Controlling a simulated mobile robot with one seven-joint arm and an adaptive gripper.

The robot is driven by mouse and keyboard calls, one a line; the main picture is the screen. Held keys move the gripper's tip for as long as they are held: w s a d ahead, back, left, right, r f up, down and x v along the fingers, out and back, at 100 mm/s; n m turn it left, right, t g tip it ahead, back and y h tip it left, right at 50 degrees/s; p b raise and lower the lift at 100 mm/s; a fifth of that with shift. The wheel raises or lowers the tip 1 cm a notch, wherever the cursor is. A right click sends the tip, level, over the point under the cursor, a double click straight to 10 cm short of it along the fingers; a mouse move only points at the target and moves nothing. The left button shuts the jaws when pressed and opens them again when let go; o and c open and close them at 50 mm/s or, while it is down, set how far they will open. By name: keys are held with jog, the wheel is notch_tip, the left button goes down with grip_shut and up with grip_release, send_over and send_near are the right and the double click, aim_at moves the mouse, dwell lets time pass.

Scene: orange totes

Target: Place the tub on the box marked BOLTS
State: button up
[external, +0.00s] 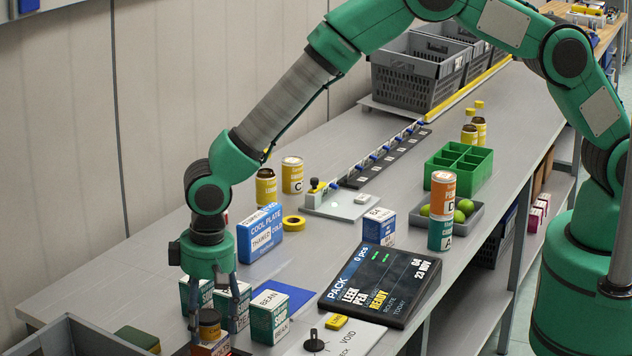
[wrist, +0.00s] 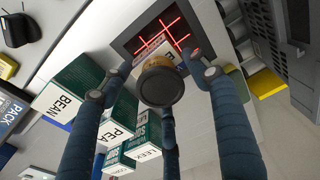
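A small tub with a dark lid and a yellow-brown side (external: 209,323) stands upright on a red-and-white box (external: 211,346) at the front left of the bench. In the wrist view the tub (wrist: 161,82) is seen from its lid, with part of the box (wrist: 144,45) beyond it. My gripper (external: 213,305) points down over the tub. Its fingers are spread around the tub, with gaps visible on both sides in the wrist view. I cannot read BOLTS on any box; the lettering on the box under the tub is not legible.
Green-and-white boxes, including BEAN (external: 269,317) and PEA (wrist: 117,120), stand close beside my gripper. A PACK display (external: 380,284) lies to the right. A grey crate (external: 62,339) is at the front left. A dark panel with red lit lines (wrist: 150,30) is near the tub.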

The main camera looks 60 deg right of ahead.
aim_at(211, 315)
jog(key=shift+r, duration=0.1)
notch_tip(211, 315, up, 12)
jog(key=s, duration=0.1)
dwell(0.7)
dwell(0.6)
